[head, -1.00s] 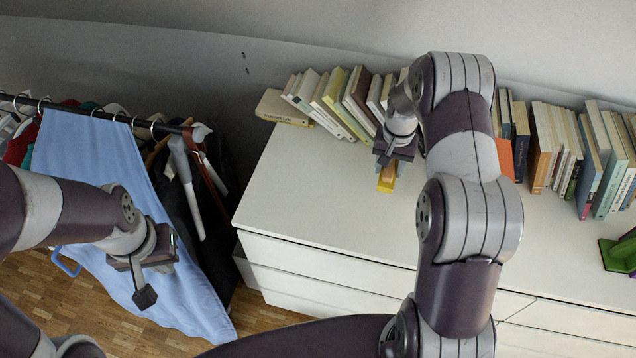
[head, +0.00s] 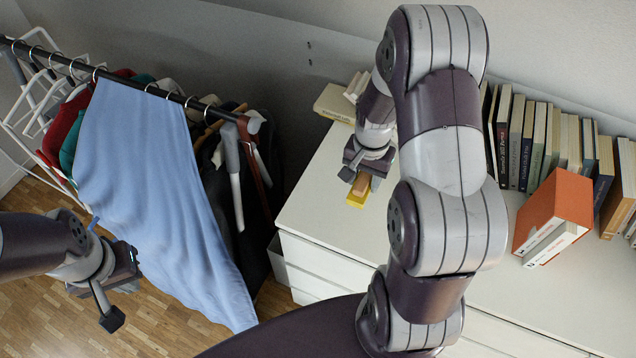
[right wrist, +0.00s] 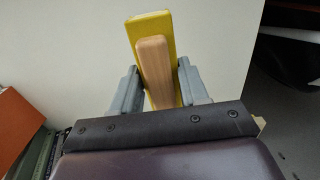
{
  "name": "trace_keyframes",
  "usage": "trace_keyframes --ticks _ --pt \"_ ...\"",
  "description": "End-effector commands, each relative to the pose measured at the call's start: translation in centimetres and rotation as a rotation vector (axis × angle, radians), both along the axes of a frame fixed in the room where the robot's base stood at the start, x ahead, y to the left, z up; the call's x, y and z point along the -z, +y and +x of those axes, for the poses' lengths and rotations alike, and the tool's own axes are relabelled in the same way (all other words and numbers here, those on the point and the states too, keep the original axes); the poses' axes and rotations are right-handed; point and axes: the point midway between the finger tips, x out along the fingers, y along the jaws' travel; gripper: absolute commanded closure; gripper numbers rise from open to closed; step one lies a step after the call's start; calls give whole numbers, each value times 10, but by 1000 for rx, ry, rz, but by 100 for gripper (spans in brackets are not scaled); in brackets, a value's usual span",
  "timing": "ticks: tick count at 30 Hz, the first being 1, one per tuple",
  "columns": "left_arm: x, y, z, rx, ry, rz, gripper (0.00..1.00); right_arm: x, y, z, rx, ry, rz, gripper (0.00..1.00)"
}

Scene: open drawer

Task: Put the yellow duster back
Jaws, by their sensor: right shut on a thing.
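The yellow duster (head: 356,197) has a flat yellow body and a wooden handle. In the head view it is at my right gripper (head: 362,175), over the left end of the white dresser top (head: 322,187). In the right wrist view the fingers (right wrist: 158,92) are shut on either side of the duster's wooden handle (right wrist: 154,62), and the yellow part (right wrist: 150,25) extends beyond. I cannot tell whether the duster touches the top. My left gripper (head: 119,302) hangs at the lower left, holding nothing visible; its finger gap is unclear.
A clothes rack (head: 130,75) with a blue cloth (head: 150,180) stands left of the dresser. A drawer front (head: 278,262) juts out slightly at the dresser's left. Books (head: 530,140) line the back, and an orange book (head: 560,205) stands forward. My right arm hides part of the top.

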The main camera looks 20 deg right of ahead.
Motion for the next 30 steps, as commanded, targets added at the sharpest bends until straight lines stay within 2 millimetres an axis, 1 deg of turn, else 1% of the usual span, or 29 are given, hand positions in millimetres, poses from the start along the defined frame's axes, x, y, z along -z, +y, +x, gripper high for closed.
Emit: trace_keyframes --ticks 1,3,6,9,11,15,18,29,30 --pt "-2 0 0 0 0 0 100 9 9 12 -8 2 1 84" --pt "-4 0 0 0 0 0 100 21 21 30 -8 2 1 84" --pt "-5 0 0 0 0 0 100 36 34 51 -6 3 0 84" --pt "-6 0 0 0 0 0 100 45 41 64 -4 0 0 84" --pt "-7 0 0 0 0 0 100 49 44 68 -2 0 0 84" --pt "-10 0 0 0 0 0 100 73 44 68 -1 3 0 84" --pt "-10 0 0 0 0 0 100 86 44 68 -1 1 0 84" --pt "-7 0 0 0 0 0 100 92 44 69 -2 -1 -1 84" --pt "-7 0 0 0 0 0 100 93 44 68 -2 -1 -1 53"
